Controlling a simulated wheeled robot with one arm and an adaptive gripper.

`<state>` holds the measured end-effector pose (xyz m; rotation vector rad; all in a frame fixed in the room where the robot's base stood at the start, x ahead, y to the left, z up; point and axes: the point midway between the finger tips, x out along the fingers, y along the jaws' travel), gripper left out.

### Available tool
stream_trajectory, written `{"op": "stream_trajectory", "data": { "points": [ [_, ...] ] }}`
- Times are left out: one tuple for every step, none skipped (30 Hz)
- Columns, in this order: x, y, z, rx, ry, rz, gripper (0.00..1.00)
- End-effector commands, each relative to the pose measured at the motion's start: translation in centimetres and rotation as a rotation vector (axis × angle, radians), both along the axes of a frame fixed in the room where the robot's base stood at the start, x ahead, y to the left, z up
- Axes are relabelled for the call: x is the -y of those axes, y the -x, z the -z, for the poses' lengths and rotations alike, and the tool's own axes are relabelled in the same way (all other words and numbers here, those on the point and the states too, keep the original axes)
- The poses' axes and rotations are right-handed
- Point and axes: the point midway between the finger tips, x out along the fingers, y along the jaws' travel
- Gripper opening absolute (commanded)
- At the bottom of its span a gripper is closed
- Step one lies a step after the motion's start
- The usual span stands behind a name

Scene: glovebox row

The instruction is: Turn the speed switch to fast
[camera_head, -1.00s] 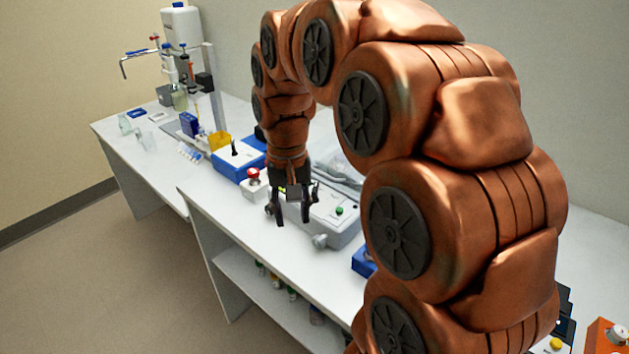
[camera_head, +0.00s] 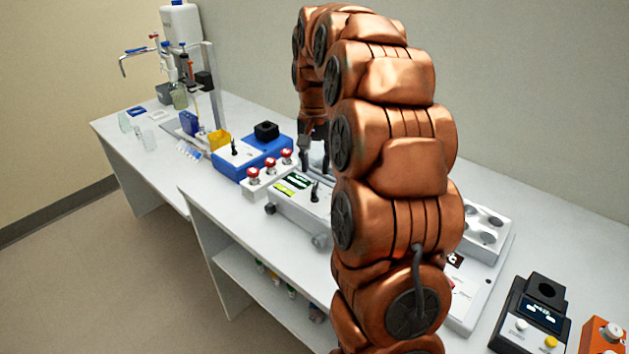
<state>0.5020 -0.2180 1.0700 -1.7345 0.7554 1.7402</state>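No label for a speed switch is readable. A white-grey instrument (camera_head: 282,208) with lit green displays stands on the bench and carries a small black lever (camera_head: 315,192) on its top. A blue-and-white unit (camera_head: 226,162) behind it to the left also has a black lever (camera_head: 234,148). I cannot tell which of them is the speed switch. My gripper (camera_head: 314,160) hangs above the back of the white-grey instrument, apart from the black lever, partly hidden by my arm. Its dark fingers look spread and empty.
A white block with several red-topped knobs (camera_head: 270,172) stands between the two units. At the right are a white tray-like device (camera_head: 488,268), a black device with a display (camera_head: 530,318) and an orange device (camera_head: 600,338). A pump stand (camera_head: 205,85) is at the far left.

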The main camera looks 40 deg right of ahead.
Motion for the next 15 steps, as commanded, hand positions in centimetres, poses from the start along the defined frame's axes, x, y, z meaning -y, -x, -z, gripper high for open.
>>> {"op": "stream_trajectory", "data": {
  "points": [
    [0.0,0.0,0.4,-0.001,-0.001,0.000,0.38],
    [0.0,0.0,0.7,0.001,-0.001,0.000,0.38],
    [0.0,0.1,1.3,-0.001,-0.001,0.000,0.38],
    [0.0,0.1,1.7,-0.003,-0.002,-0.001,0.38],
    [-0.1,0.1,2.1,-0.003,-0.002,-0.001,0.38],
    [-0.1,0.1,2.6,-0.001,-0.001,-0.001,0.38],
    [-0.1,0.1,3.0,-0.001,-0.001,-0.001,0.38],
    [-0.1,0.1,3.3,-0.001,-0.001,-0.001,0.38],
    [-0.1,0.1,3.7,-0.001,-0.001,-0.001,0.38],
    [0.0,0.0,4.0,-0.001,-0.001,-0.001,0.38],
    [0.0,0.0,4.4,0.001,0.000,-0.001,0.38],
    [0.0,0.0,4.8,0.002,0.001,-0.001,0.38],
    [0.0,0.0,5.0,0.001,0.000,-0.001,0.38],
    [0.0,0.0,5.2,0.001,0.001,-0.001,0.38],
    [-0.1,0.0,5.5,0.000,0.000,-0.001,0.38]
  ]
}}
